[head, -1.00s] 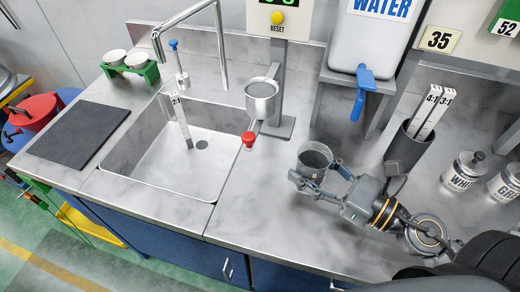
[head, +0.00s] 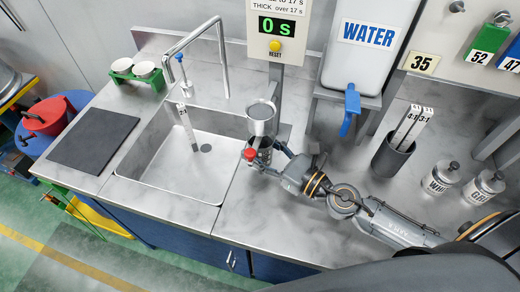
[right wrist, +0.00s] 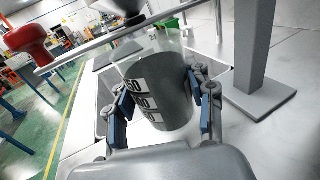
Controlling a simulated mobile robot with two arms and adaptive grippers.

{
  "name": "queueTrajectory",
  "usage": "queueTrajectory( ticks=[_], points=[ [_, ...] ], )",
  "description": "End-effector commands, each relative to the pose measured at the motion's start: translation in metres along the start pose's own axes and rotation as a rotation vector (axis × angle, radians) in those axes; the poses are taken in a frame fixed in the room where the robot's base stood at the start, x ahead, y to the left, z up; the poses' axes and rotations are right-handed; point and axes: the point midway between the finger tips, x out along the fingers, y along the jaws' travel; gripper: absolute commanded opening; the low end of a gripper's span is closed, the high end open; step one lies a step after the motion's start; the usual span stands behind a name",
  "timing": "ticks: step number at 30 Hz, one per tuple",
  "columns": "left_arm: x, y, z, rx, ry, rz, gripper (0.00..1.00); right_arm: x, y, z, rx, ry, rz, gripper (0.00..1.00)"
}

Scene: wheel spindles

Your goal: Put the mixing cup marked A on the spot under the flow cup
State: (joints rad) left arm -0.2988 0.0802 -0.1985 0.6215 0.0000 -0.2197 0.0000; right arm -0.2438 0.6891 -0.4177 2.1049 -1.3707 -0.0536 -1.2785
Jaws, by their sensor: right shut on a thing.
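The flow cup (head: 262,120) is a metal cup on a stand, with a red knob (head: 249,154) below it at its left. The mixing cup (right wrist: 160,80) is grey and translucent with white number labels; no letter A shows. My right gripper (right wrist: 160,110) is shut on its sides. In the head view the right gripper (head: 266,160) holds the cup just beneath the flow cup, which hides much of it. The cup looks upright. I cannot tell whether its base touches the counter, and the spot is hidden. My left gripper is out of view.
The stand's base plate (right wrist: 265,100) is close to the right of the cup. The sink (head: 150,182) lies left of it. A water tank (head: 365,50) with a blue tap, a dark holder (head: 391,158) of sticks and lidded jars stand to the right. The front counter is clear.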

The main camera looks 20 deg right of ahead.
Motion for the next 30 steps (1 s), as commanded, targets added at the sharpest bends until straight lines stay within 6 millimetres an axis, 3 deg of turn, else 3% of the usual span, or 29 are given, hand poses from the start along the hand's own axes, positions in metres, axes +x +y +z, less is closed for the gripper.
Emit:
queueTrajectory(
  ticks=[10,23,24,27,30],
  points=[
    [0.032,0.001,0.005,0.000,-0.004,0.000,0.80,0.002,0.000,-0.036,0.003,-0.001,-0.002,0.15],
    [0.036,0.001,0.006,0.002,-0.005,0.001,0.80,0.002,0.000,-0.041,0.000,0.000,0.001,0.15],
    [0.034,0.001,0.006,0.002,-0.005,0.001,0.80,0.002,0.000,-0.039,0.000,0.000,0.001,0.59],
    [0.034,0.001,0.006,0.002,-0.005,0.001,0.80,0.002,0.000,-0.039,0.000,0.000,0.001,0.76],
    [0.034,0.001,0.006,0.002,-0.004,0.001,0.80,0.002,0.000,-0.039,0.000,0.000,0.000,0.76]
  ],
)
